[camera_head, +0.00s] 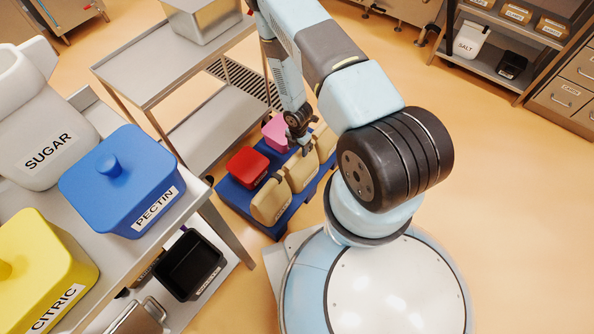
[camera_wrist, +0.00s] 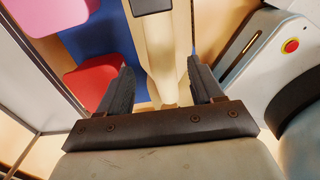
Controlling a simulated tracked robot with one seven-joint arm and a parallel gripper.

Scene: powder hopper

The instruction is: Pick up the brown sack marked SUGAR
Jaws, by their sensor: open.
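Several brown sacks stand in a row on a blue pallet (camera_head: 228,192): a near one (camera_head: 269,202), a middle one (camera_head: 301,173) and a far one (camera_head: 326,142). No lettering on them is readable, so I cannot tell which is marked SUGAR. My gripper (camera_head: 303,148) is over the row, near the middle and far sacks, and partly hides them. In the wrist view my gripper (camera_wrist: 158,64) is open, with brown sack surface (camera_wrist: 150,55) showing between its fingers. I cannot tell whether the fingers touch it.
A red sack (camera_head: 246,167) and a pink sack (camera_head: 276,133) stand on the pallet's left side. A steel table (camera_head: 180,70) is behind. At left, a white SUGAR bin (camera_head: 45,135) and a blue PECTIN bin (camera_head: 122,180) stand on a bench. Open floor lies right.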

